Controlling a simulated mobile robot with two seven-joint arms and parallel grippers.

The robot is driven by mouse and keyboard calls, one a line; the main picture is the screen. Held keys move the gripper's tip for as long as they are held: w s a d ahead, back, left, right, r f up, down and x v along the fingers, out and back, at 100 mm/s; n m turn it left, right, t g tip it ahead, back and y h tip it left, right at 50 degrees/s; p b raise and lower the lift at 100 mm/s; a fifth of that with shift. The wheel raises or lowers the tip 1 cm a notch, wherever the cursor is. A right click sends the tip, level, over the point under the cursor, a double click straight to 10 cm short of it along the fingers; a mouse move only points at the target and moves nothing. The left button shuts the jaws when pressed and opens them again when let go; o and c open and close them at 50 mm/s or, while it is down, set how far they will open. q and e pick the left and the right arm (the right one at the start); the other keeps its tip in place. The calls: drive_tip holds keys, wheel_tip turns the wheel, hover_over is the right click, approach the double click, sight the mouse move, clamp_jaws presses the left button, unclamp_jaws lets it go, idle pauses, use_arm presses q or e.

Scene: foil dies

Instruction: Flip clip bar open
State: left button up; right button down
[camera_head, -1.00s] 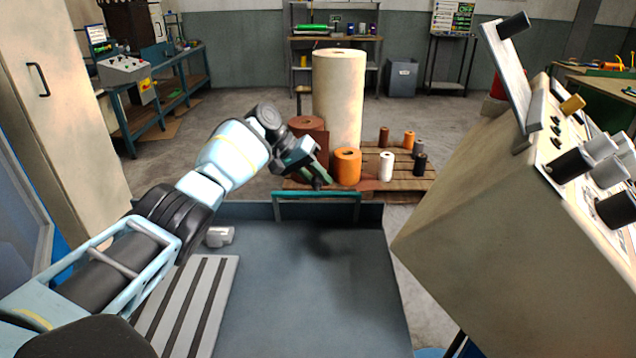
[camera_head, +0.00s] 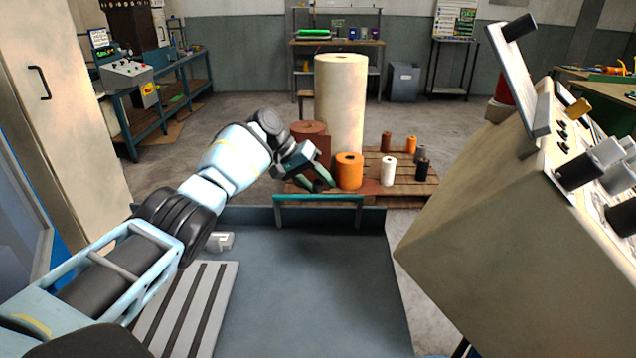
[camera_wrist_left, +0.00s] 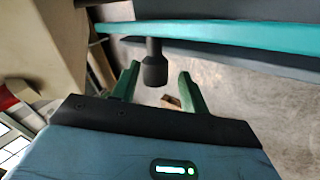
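The clip bar (camera_head: 318,197) is a teal bar along the far edge of the dark grey tray-like bed (camera_head: 300,290). In the left wrist view the teal bar (camera_wrist_left: 230,36) crosses the top, with a dark knob (camera_wrist_left: 155,72) on a short stem sticking out from it. My left gripper (camera_head: 316,180) is just above and behind the bar in the head view. Its green fingers (camera_wrist_left: 160,78) are apart, with the knob showing between them. I cannot tell whether either finger touches it. My right gripper is not in view.
A slanted control box (camera_head: 490,190) with knobs and a lever stands at the right. A slatted grey plate (camera_head: 188,310) and a small pale block (camera_head: 219,241) are at the left. Foil rolls (camera_head: 348,172) stand on a pallet behind the bar. The bed's middle is clear.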

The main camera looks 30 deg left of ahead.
use_arm(q)
drive_tip(key=shift+r, duration=0.2)
drive_tip(key=shift+s+a+r, duration=0.15)
drive_tip(key=shift+a+r, duration=0.05)
drive_tip(key=shift+r, duration=0.1)
drive_tip(key=v, duration=0.7)
drive_tip(key=shift+f, duration=0.2)
